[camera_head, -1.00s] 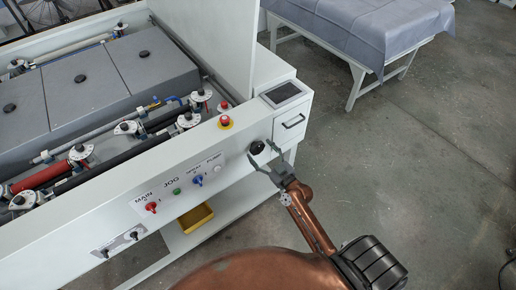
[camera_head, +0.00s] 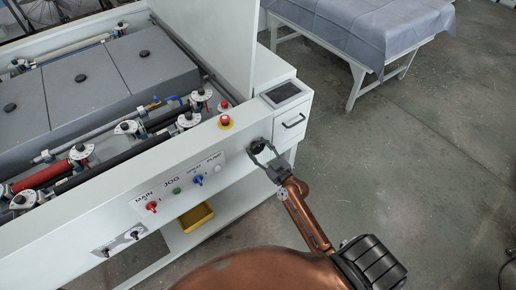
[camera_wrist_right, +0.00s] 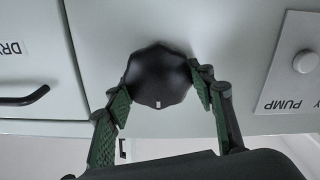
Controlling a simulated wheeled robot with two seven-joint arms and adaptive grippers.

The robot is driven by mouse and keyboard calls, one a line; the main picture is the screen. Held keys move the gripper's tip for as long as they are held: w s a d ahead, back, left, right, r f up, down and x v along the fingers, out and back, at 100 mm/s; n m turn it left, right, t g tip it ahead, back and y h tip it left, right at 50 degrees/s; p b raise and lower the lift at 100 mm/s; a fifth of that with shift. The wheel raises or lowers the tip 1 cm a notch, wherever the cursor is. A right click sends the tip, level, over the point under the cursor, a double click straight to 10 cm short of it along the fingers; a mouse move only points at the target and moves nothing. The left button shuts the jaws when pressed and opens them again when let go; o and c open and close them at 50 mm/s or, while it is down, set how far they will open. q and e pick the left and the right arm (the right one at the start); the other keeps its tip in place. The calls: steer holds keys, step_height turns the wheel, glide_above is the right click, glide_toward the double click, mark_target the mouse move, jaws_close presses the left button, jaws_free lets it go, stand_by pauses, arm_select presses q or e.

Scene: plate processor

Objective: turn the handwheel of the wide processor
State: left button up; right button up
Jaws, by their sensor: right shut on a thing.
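The wide processor (camera_head: 120,185) is a long white machine on the left in the head view. Its handwheel is a small black lobed knob (camera_head: 257,146) on the front panel near the right end. It fills the middle of the right wrist view (camera_wrist_right: 158,76), with a small white mark on its lower edge. My right gripper (camera_head: 259,150) has its fingers on both sides of the handwheel and is shut on it. In the right wrist view the green-padded fingertips (camera_wrist_right: 160,84) touch the knob's left and right sides. My left gripper is not in view.
A red emergency button (camera_head: 225,121) sits on top of the rail near the handwheel. Labelled switches and the PUMP button (camera_wrist_right: 305,62) are beside it on the panel. A drawer handle (camera_head: 293,121) is to the right. Grey floor (camera_head: 430,150) lies open at the right.

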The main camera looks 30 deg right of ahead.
steer(key=shift+c, duration=1.2)
steer(key=m+p, duration=0.1)
steer(key=m, duration=0.3)
steer(key=shift+d, duration=0.2)
steer(key=m+p, duration=0.1)
steer(key=m, duration=0.5)
steer(key=shift+d, duration=0.15)
steer(key=shift+m, duration=0.5)
steer(key=o, duration=1.2)
